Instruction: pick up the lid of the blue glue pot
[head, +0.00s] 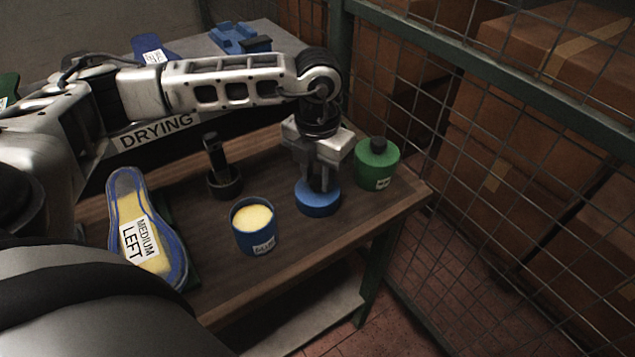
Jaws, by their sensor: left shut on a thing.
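The blue glue pot (246,240) stands open on the wooden table, with pale yellow glue (253,217) showing inside and a white label on its front. The round blue lid (319,202) is to the right of the pot, apart from it. My left gripper (320,184) points down from above and is shut on the lid. I cannot tell whether the lid touches the table or is just clear of it. My right gripper is not in view.
A green bottle (377,166) with a dark cap stands close right of the lid. A dark stand (222,182) is behind the pot. A shoe part labelled "MEDIUM LEFT" (146,235) lies at left. A "DRYING" sign (155,132) is behind. Wire mesh (480,150) borders the table's right.

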